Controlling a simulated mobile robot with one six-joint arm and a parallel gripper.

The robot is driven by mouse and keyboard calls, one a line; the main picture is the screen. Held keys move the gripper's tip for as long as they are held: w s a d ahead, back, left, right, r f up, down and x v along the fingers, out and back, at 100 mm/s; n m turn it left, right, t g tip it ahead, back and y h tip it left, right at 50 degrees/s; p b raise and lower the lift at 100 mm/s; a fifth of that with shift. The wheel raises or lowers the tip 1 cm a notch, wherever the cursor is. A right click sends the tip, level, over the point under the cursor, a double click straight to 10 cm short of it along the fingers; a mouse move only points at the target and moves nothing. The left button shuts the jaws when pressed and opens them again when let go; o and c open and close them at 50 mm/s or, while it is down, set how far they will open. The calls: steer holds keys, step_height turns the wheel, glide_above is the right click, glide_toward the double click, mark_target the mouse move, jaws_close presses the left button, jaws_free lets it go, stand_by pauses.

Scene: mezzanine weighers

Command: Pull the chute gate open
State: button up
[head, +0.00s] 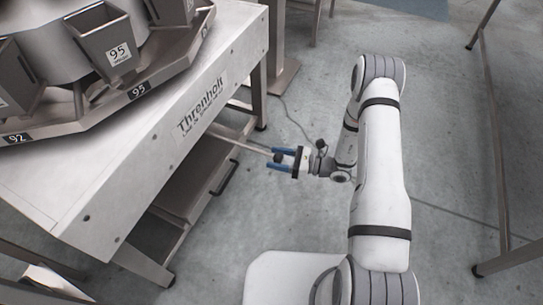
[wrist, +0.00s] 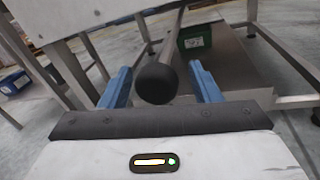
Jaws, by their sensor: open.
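The gate's pull rod (head: 240,143) is a thin metal bar coming out from under the white weigher frame. It ends in a black round knob (wrist: 157,82); the rod also shows in the wrist view (wrist: 173,40), running away from me. My gripper (head: 273,158) has blue fingers and is open. The knob lies between the two fingers, with a visible gap on both sides in the wrist view (wrist: 159,69). The gate plate itself is hidden under the frame.
The white frame marked Threnholt (head: 203,103) carries the weigher buckets (head: 115,50) above the rod. A drawer or shelf with a black handle (head: 224,178) sits below it. A green box (wrist: 195,38) stands beyond the knob. Open grey floor lies to the right.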

steer(key=s+d+p, duration=0.1)
steer(key=d, duration=0.6)
stand_by(0.3)
steer(key=s+r+n+g+h+p, duration=0.4)
steer(key=r+n+p, duration=0.2)
steer(key=r, duration=0.9)
steer(key=s+r+n+g+h+p, duration=0.35)
steer(key=r+n+p, duration=0.2)
steer(key=r, duration=0.85)
steer(key=s+d+r+n+t+h+p, duration=0.2)
steer(key=s+d+r+n+h+p, duration=0.1)
steer(key=r, duration=0.6)
steer(key=s+d+r+n+t+h+p, duration=0.3)
steer(key=s+r+n+h+p, duration=0.1)
steer(key=r, duration=0.5)
steer(key=s+d+r+n+t+h+p, duration=0.2)
steer(key=s+d+r+n+h+p, duration=0.1)
steer(key=r, duration=0.6)
steer(key=shift+s+d+r+p, duration=0.25)
steer(key=shift+s+d+p, duration=0.3)
steer(key=shift+p, duration=0.75)
steer(key=shift+n, duration=0.25)
steer(key=shift+c, duration=0.4)
